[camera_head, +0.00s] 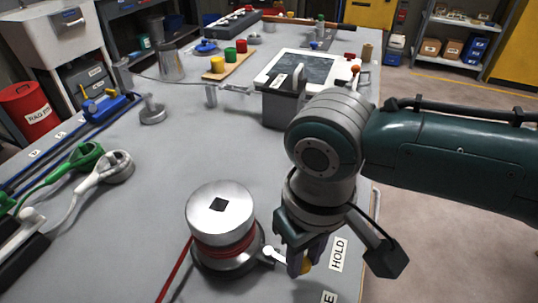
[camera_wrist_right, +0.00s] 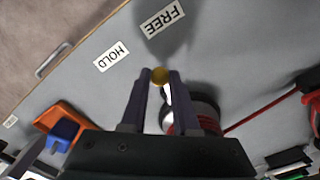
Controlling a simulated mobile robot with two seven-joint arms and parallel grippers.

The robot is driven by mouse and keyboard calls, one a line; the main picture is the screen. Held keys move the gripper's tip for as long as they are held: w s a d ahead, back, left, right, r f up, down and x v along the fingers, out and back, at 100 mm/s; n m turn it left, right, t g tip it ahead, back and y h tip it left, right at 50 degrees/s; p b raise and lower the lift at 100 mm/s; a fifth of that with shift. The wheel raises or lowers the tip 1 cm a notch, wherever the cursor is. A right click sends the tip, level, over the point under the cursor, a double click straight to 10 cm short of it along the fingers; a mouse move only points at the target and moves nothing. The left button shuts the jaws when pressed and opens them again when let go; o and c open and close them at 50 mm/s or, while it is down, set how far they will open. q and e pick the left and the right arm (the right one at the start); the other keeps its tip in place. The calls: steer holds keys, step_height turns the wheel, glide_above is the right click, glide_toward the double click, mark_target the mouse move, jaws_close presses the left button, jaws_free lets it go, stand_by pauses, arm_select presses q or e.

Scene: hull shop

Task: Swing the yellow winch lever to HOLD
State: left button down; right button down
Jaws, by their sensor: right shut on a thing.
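The winch drum (camera_head: 221,212) stands on the bench with a silver top and red rope wound round it; it also shows in the right wrist view (camera_wrist_right: 205,112). Its pale lever arm (camera_head: 272,254) sticks out to the right and ends in a yellow knob (camera_wrist_right: 159,76). My right gripper (camera_head: 303,262) is shut on this knob, with one finger on each side. The HOLD label (camera_head: 338,253) lies just right of the gripper. The FREE label (camera_wrist_right: 162,20) is cut off in the head view. The lever points between the two labels. My left gripper is not in view.
Green and white clamp-like tools (camera_head: 105,172) lie left of the winch. A grey box with a dark screen (camera_head: 303,70) stands further back, near my right arm. The bench's right edge runs close beyond the labels.

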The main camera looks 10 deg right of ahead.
steer(key=shift+w+d+n, duration=0.3)
steer(key=shift+n, duration=0.6)
steer(key=shift+w+d+n, duration=0.25)
steer(key=shift+w+n, duration=0.15)
steer(key=shift+n, duration=0.4)
steer(key=shift+w+d+n, duration=0.2)
steer(key=shift+w+n, duration=0.3)
steer(key=shift+n, duration=0.6)
steer(key=shift+w+d+n, duration=0.1)
steer(key=shift+w+n, duration=0.35)
steer(key=shift+n, duration=0.55)
steer(key=c, duration=0.7)
jaws_free()
